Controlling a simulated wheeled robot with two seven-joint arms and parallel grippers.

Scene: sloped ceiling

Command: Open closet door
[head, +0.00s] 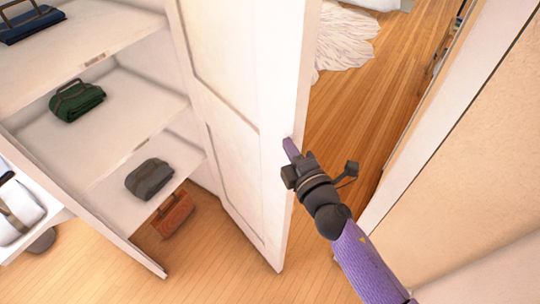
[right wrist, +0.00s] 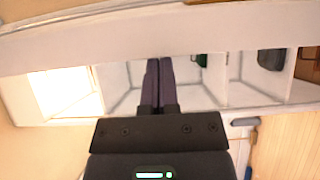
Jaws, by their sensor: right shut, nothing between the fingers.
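The white closet door (head: 233,75) stands swung out from the closet in the head view, with the shelves to its left exposed. My right gripper (head: 289,147) is shut and empty, its purple fingers at the door's outer edge. I cannot tell whether they touch the door. In the right wrist view the closed fingers (right wrist: 158,85) point toward the white shelving, and a white band crosses above them. My left gripper is not in view.
Closet shelves (head: 125,105) hold a green bag (head: 77,101) and a grey bag (head: 149,179). A brown bag (head: 173,214) is below. A pale wall edge (head: 445,140) stands close right of my arm. Wooden floor and a white rug (head: 345,38) lie beyond the door.

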